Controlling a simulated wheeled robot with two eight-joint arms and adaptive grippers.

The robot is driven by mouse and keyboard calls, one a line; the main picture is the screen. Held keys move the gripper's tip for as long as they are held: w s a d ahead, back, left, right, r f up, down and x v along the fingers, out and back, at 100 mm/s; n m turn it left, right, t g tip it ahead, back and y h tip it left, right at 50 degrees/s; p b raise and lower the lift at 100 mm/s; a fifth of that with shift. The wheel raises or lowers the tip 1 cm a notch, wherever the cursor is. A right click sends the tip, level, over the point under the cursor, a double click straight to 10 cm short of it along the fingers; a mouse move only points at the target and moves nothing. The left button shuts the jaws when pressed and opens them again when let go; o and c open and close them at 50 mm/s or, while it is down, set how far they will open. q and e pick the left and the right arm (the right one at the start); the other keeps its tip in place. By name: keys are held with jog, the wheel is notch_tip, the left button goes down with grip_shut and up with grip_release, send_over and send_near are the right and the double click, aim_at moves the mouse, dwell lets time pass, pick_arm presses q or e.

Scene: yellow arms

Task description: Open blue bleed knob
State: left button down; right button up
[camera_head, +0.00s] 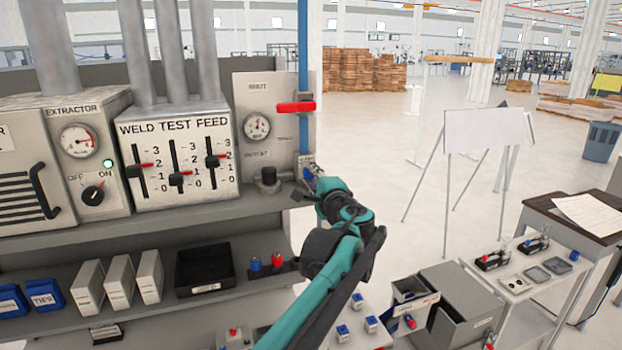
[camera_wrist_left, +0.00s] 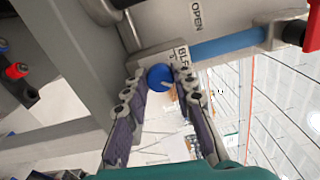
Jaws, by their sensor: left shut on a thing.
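The blue bleed knob (camera_wrist_left: 160,77) is a round blue cap with a pale mark, below a partly hidden plate reading "BLE" in the left wrist view. My left gripper (camera_wrist_left: 158,84) has one finger on each side of the knob and is shut on it. In the head view my left gripper (camera_head: 308,182) is at the right edge of the grey panel, under the blue pipe (camera_head: 303,50). The knob is mostly hidden there by the gripper. My right gripper is in neither view.
A red lever (camera_head: 296,107) crosses the pipe above the gripper. A gauge (camera_head: 257,127) and a dark fitting (camera_head: 268,178) are left of it. The weld test feed panel (camera_head: 180,158) is further left. A shelf with boxes runs below.

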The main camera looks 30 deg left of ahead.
pick_arm(q)
jog(key=shift+m, duration=0.9)
jog(key=c, duration=1.2)
grip_release()
